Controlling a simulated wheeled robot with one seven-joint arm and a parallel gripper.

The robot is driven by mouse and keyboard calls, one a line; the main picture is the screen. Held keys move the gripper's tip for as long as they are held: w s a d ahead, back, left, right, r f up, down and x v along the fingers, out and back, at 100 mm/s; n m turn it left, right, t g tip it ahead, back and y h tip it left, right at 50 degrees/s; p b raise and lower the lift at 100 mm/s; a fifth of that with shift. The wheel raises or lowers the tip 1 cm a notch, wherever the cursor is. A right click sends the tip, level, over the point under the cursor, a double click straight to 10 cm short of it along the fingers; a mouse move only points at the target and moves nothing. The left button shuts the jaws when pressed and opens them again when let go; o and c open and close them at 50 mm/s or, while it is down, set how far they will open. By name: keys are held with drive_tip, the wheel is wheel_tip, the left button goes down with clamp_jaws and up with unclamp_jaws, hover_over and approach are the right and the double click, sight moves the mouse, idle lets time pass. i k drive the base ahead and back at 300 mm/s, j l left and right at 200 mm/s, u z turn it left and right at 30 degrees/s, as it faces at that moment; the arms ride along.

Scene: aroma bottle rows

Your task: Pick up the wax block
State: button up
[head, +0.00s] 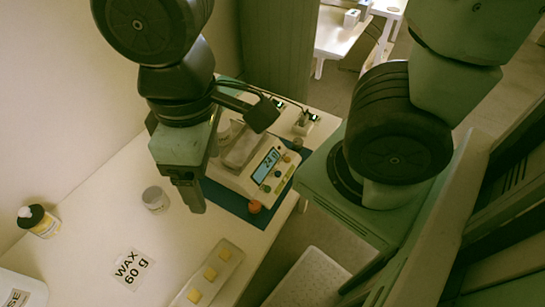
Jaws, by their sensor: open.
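Three small yellow wax blocks lie in a row on a pale narrow tray (237,252) near the table's front edge: a near one (194,295), a middle one (210,273) and a far one (225,254). My gripper (192,198) points down over the table, beyond the tray and beside the scale. It is open, seen side-on, with nothing visible in it. It is apart from the wax blocks. A card (130,268) reading "WAX 60 g" lies left of the tray.
A digital scale (268,166) stands on a blue mat (226,199), partly hidden by my arm. An orange ball (255,206) sits at the mat's near edge. A grey jar (155,200), a dark-capped bottle (40,222) and a white container (22,288) stand left. Table between them is clear.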

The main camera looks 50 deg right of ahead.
sight(225, 254)
drive_tip(key=u, duration=0.45)
drive_tip(key=l+u, duration=0.1)
drive_tip(key=u, duration=0.35)
drive_tip(key=l+u, duration=0.15)
drive_tip(key=u, duration=0.35)
drive_tip(key=k+u, duration=0.1)
drive_tip(key=u, duration=0.35)
drive_tip(key=k+l+u, duration=0.4)
drive_tip(key=k+l, duration=0.15)
drive_tip(key=k+l+u, duration=0.45)
drive_tip(key=k+l, duration=0.15)
drive_tip(key=k, duration=0.35)
